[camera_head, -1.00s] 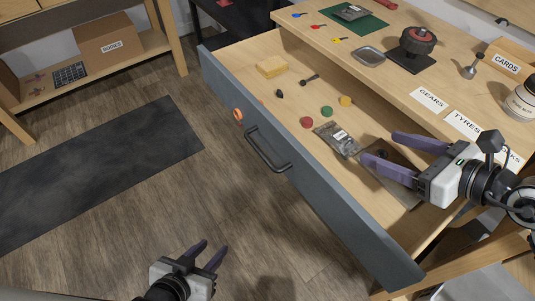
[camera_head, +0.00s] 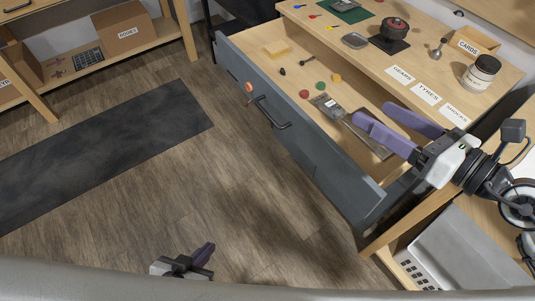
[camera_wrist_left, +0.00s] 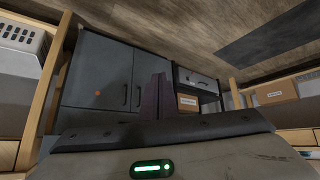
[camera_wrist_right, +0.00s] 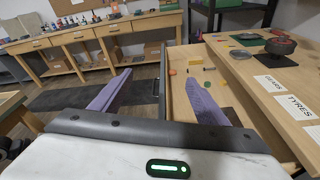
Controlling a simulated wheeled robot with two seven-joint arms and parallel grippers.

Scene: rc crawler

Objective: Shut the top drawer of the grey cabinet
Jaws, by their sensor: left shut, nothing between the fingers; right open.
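The top drawer (camera_head: 303,144), with a grey front and dark bar handle (camera_head: 272,112), stands pulled out from under the wooden bench top. Its front also shows edge-on in the right wrist view (camera_wrist_right: 163,72). Grey cabinet fronts (camera_wrist_left: 97,82) with dark handles show in the left wrist view. My right gripper (camera_head: 398,122) is open and empty, above the near end of the drawer. My left gripper (camera_head: 208,252) is low, in front of the drawer and apart from it, over the floor. Its fingers are together and empty (camera_wrist_left: 156,95).
The drawer holds a yellow sponge (camera_head: 277,48), coloured discs and a bagged part (camera_head: 326,104). On the bench stand a jar (camera_head: 481,73), a cards box (camera_head: 474,42) and a wheel on a stand (camera_head: 393,34). Floor in front of the drawer is clear, with a dark mat (camera_head: 100,150).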

